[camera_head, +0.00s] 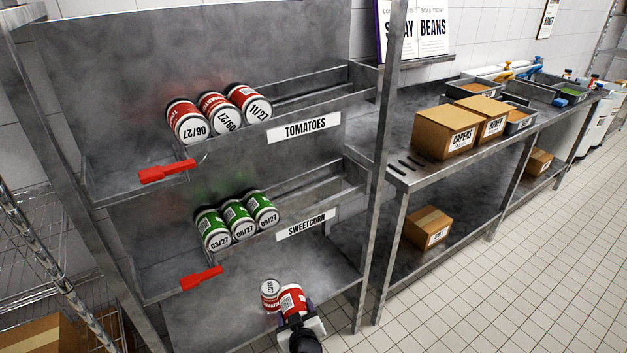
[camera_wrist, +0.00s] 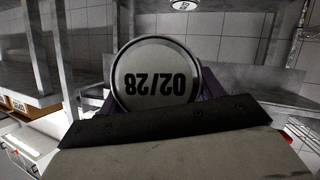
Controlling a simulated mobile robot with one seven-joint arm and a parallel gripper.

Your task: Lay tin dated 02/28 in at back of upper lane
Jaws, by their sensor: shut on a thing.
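My gripper (camera_head: 292,312) is shut on a red-labelled tin (camera_head: 291,298), low in front of the shelving. In the wrist view the held tin's end (camera_wrist: 158,75) reads 02/28, upside down, between the purple fingers. Another tin (camera_head: 270,294) with a pale end shows just left of it; its date is too small to read surely. The lane is bare to the right of the 11/27 tin.
The lower lane, labelled SWEETCORN (camera_head: 307,224), holds three green tins (camera_head: 237,220). Red tabs (camera_head: 166,171) (camera_head: 201,277) sit at the lanes' left ends. A steel post (camera_head: 380,180) stands right of the lanes. Boxes (camera_head: 447,130) stand on the bench beyond. The tiled floor (camera_head: 500,290) at right is clear.

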